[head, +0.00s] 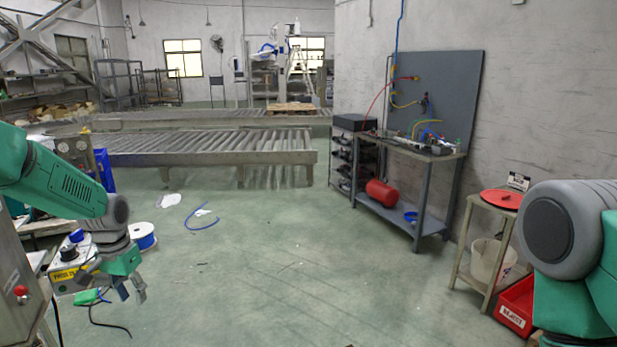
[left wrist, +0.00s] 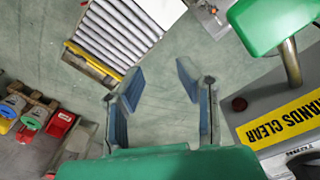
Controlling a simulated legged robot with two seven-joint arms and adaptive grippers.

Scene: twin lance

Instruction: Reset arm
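My left arm comes in from the left in the head view, and my left gripper (head: 132,291) hangs low at its end, fingers pointing down. In the left wrist view the two blue-grey fingers of the left gripper (left wrist: 158,72) stand well apart, with only floor between them. It holds nothing. It is beside a control box with a yellow label (head: 68,272); the box also shows in the left wrist view (left wrist: 285,122), right of the fingers. My right arm shows only as a grey and green joint at the right edge; its gripper is out of view.
A roller conveyor (head: 210,145) crosses the back. A workbench (head: 425,155) with a red cylinder (head: 381,193) on its lower shelf stands against the right wall. A red bin (head: 516,306) is near my right arm. A blue-and-white spool (head: 143,236) lies left.

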